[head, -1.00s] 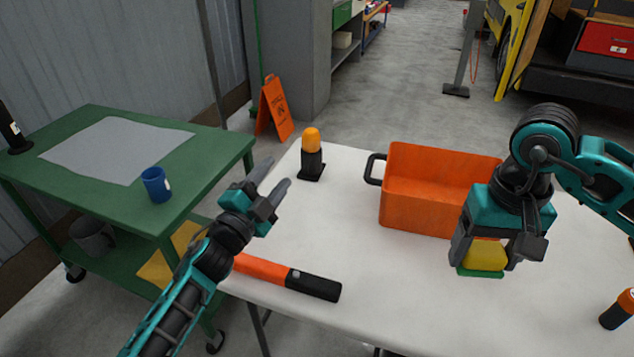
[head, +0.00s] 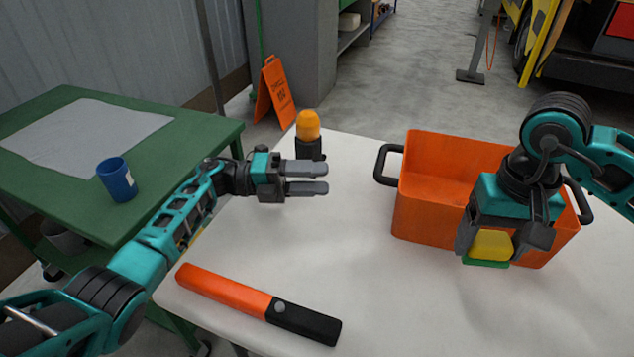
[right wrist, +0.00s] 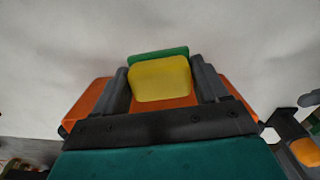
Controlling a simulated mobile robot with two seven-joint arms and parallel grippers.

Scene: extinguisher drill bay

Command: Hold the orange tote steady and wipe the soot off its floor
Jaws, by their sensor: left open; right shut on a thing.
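The orange tote (head: 425,215) stands on the white table, with a dark handle (head: 385,165) on its left side. Its front wall and my right arm hide its floor, so no soot shows. My right gripper (head: 498,242) is shut on a yellow and green sponge (head: 490,246), which overlaps the tote's front wall in the head view. The sponge (right wrist: 160,80) also shows between the fingers in the right wrist view, with orange tote parts (right wrist: 92,103) behind. My left gripper (head: 322,178) is open and empty, left of the tote handle, its fingers pointing right.
An orange and black baton-like tool (head: 260,304) lies at the table's front left. An amber beacon (head: 308,127) stands behind my left gripper. A green cart (head: 200,140) with a blue cup (head: 117,180) is at left. The table (head: 400,310) in front of the tote is clear.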

